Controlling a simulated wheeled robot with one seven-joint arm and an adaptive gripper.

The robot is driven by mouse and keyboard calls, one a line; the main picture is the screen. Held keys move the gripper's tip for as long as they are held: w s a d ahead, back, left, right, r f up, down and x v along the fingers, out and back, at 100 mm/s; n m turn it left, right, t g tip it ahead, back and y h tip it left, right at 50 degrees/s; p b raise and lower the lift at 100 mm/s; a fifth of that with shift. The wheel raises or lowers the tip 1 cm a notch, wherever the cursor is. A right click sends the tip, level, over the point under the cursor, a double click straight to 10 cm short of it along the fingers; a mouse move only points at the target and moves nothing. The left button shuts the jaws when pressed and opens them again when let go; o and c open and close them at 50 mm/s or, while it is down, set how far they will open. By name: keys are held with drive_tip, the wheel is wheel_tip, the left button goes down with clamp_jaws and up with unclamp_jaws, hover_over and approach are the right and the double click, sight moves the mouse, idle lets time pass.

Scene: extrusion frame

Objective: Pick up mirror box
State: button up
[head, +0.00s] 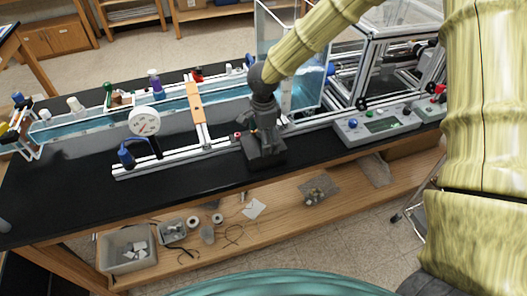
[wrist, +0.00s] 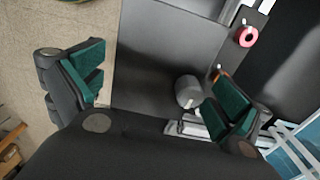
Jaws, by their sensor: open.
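A dark grey box (head: 265,158), which looks like the mirror box, sits on the black bench top at its front edge, beside the metal rail. My gripper (head: 263,141) is over it, pointing down, and hides part of it in the head view. In the wrist view, my gripper (wrist: 160,88) is open, with its green-padded fingers spread wide. A flat dark grey surface (wrist: 165,50), likely the box or bench, shows between them. A short grey cylinder (wrist: 188,91) lies close to the right finger. I cannot tell whether the fingers touch the box.
The extrusion rail (head: 170,160) and water channel run behind the box, with a dial gauge (head: 144,122) to the left. A control panel (head: 375,124) stands to the right. A lower wooden shelf (head: 230,240) holds a grey bin (head: 105,252). The bench top at left front is clear.

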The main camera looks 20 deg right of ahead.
drive_tip(key=shift+f+p, duration=0.4)
drive_tip(key=shift+f, duration=1.15)
drive_tip(key=c, duration=0.9)
drive_tip(key=shift+r, duration=0.1)
drive_tip(key=shift+c, duration=0.2)
